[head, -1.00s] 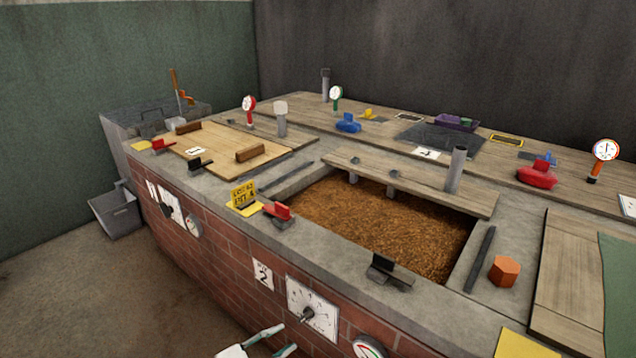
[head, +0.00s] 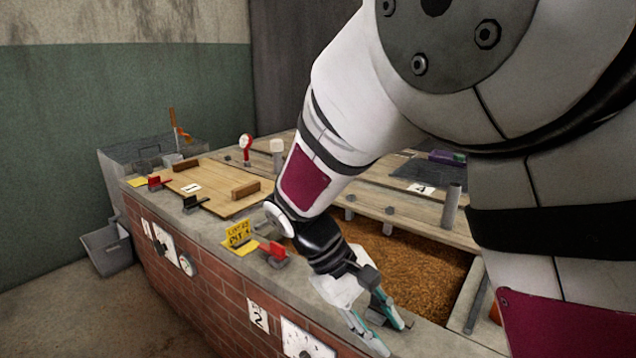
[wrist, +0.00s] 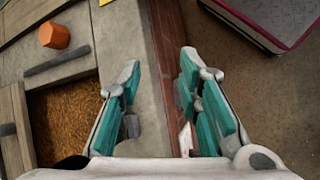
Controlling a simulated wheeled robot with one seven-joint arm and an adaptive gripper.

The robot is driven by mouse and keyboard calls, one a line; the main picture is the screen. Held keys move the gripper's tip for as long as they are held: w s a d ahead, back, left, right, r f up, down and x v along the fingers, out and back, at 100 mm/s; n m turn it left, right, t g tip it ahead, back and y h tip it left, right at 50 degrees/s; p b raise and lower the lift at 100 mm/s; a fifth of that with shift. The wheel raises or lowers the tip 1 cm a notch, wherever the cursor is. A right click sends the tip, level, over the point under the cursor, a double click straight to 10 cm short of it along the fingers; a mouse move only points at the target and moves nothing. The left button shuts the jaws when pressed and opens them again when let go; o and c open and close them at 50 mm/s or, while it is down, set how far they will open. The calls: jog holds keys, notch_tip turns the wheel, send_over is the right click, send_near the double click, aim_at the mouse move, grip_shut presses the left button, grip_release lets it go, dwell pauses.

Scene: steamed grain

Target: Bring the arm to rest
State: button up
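My gripper (head: 390,337) is at the front edge of the concrete counter in the head view, with its teal-padded fingers pointing down and to the right. In the wrist view my gripper (wrist: 160,72) has its two fingers apart with nothing between them but the counter's edge and the brick face behind. My white arm crosses the head view from the upper right and hides much of the counter's right half.
The grain pit (head: 425,270) lies beside my gripper. An orange hexagonal block (wrist: 54,36) and dark bar (wrist: 57,62) lie near the pit.

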jog(key=s+d+r+m+t+y, duration=0.1)
jog(key=s+d+r+m+y, duration=0.15)
jog(key=s, duration=0.55)
jog(key=s+d+r+m+t+y, duration=0.15)
jog(key=s+d+r, duration=0.25)
jog(key=s, duration=0.4)
jog(key=s+d+r+m+y, duration=0.3)
jog(key=s, duration=0.4)
notch_tip(320, 180, up, 26)
jog(key=t+p, duration=0.4)
jog(key=p, duration=2)
jog(key=shift+s+r+p, duration=0.2)
jog(key=shift+s+p, duration=0.1)
jog(key=shift+p, duration=0.05)
jog(key=shift+a, duration=0.1)
